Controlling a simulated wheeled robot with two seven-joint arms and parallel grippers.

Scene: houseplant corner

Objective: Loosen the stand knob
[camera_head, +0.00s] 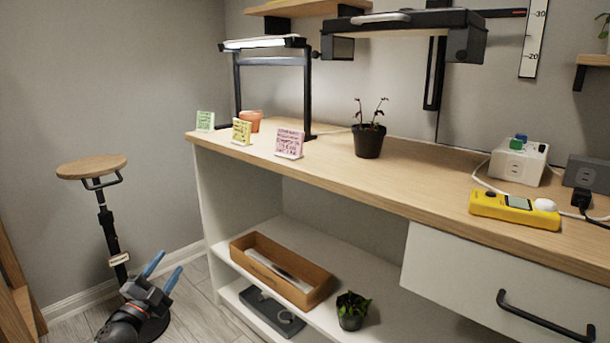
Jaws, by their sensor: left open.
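The stand (92,167) at the left has a round wooden top, a black handle-like bar under it and a thin black post. A small cream piece (119,258) sits low on the post; I cannot tell whether it is a tag or part of the knob. No knob shows clearly. My left gripper (163,272) is low in front of the stand, with its two blue fingers apart and nothing between them. The fingers appear just right of the lower post, and my gripper hides part of the stand's foot. My right gripper is out of view.
A wooden-topped bench (420,180) with shelves fills the middle and right. Its left end is near the stand. A wooden box (310,294) and a potted plant (351,311) are on the shelves. A wooden piece (18,290) stands at the far left. Floor shows around the stand.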

